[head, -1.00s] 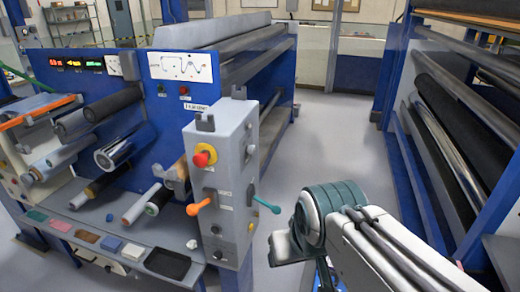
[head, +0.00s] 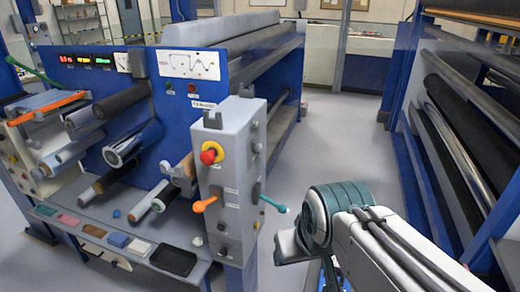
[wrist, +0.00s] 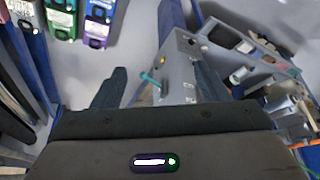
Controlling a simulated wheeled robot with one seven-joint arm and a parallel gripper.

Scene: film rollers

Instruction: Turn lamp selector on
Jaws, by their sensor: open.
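A grey control box (head: 229,170) stands upright at the near corner of the blue machine. It carries a red button on a yellow ring (head: 211,153), an orange lever (head: 204,204) on its front, a teal lever (head: 273,204) on its right side and small black knobs (head: 222,251) low down. I cannot tell which of these is the lamp selector. In the wrist view the box (wrist: 180,68) and teal lever (wrist: 150,79) show beyond my fingers. My gripper (wrist: 158,84) is open and empty, apart from the box. In the head view its fingers cannot be made out.
A shelf with coloured pads and a black tray (head: 174,260) lies left of the box, below several rollers (head: 122,148). Another roller machine (head: 455,140) stands on the right. Clear grey floor (head: 330,130) runs between the machines.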

